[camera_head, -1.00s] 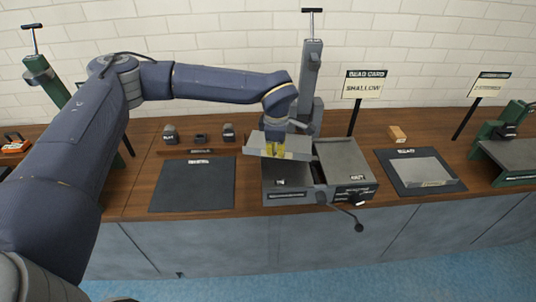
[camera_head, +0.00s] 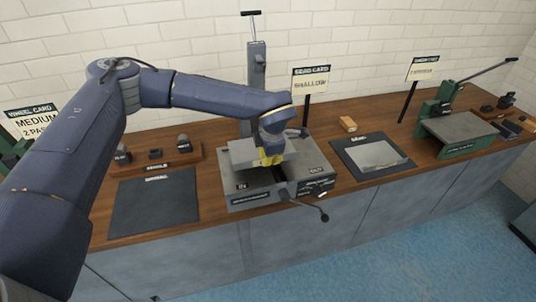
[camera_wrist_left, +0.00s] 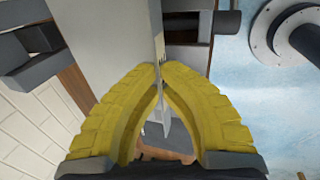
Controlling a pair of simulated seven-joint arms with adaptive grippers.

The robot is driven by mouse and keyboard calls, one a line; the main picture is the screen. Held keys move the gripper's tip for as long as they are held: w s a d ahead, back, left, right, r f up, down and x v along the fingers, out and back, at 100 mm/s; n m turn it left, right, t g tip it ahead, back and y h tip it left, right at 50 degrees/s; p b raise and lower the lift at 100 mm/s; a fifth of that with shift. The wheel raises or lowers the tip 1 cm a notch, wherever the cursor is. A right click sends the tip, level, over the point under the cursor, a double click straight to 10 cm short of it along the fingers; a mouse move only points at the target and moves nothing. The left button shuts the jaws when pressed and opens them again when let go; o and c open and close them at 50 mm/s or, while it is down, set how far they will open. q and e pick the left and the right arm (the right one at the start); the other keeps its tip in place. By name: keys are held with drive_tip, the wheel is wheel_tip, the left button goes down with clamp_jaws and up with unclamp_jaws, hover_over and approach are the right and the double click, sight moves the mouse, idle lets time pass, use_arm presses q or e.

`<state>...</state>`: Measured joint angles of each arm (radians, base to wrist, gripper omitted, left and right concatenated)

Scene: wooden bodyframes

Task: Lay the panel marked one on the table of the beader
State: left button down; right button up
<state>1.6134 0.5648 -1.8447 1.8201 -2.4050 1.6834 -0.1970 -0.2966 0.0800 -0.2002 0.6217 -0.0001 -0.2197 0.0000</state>
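My left gripper (camera_head: 270,160) is over the grey beader (camera_head: 255,200), a bench machine with a tall post and T-handle. Its yellow fingers are closed on the edge of a light grey panel (camera_head: 242,152), just above or at the beader's top; contact cannot be told. In the left wrist view the closed fingertips (camera_wrist_left: 161,68) pinch the thin panel, whose pale face (camera_wrist_left: 115,35) appears to be beside them. The gripper hides part of the panel, and no number is readable. My right gripper is not in view.
A second light grey panel (camera_head: 378,155) lies on a dark mat (camera_head: 350,166) to the right. An empty dark mat (camera_head: 155,203) lies left, below a wooden rack (camera_head: 182,160) of small dark blocks. A crank handle (camera_head: 315,212) juts from the beader's front. A green machine (camera_head: 458,135) stands right.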

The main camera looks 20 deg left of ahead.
sight(267, 172)
use_arm(q)
drive_tip(key=shift+f, duration=2.1)
drive_tip(key=shift+w+f, duration=0.1)
drive_tip(key=shift+f, duration=0.1)
idle(0.6)
drive_tip(key=c, duration=0.9)
unclamp_jaws()
drive_tip(key=shift+o, duration=0.2)
drive_tip(key=shift+r, duration=0.1)
drive_tip(key=shift+r, duration=3.4)
